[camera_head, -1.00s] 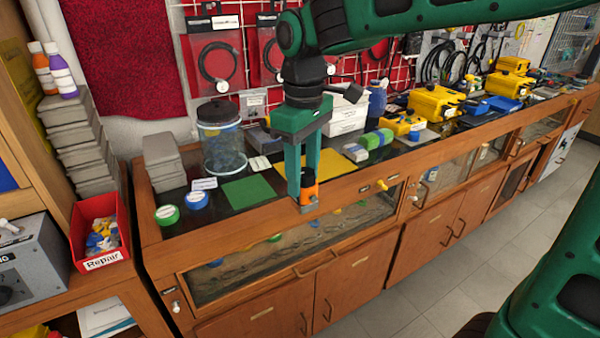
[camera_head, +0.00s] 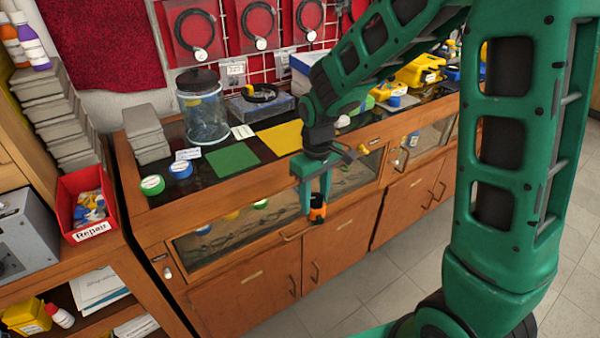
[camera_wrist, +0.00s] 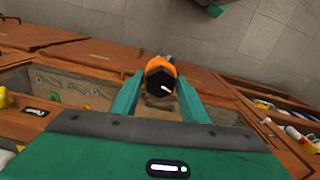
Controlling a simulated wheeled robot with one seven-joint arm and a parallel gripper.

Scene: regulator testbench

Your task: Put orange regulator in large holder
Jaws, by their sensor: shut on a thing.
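The orange regulator, with a dark top, is held in my gripper in the head view (camera_head: 317,212). In the wrist view the orange regulator (camera_wrist: 161,68) sits between the two green fingers, its dark top facing the camera. My gripper (camera_wrist: 160,92) is shut on it. In the head view my gripper (camera_head: 316,200) points down in front of the bench's glass front, beyond the top's front edge. The regulator is in the air. I cannot make out which thing is the large holder.
The wooden bench (camera_head: 225,190) carries a green mat (camera_head: 233,157), a yellow mat (camera_head: 283,138), a glass jar (camera_head: 205,115) and green and blue round containers (camera_head: 152,185). A red Repair bin (camera_head: 88,200) stands at the left. The floor (camera_head: 385,268) in front is clear.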

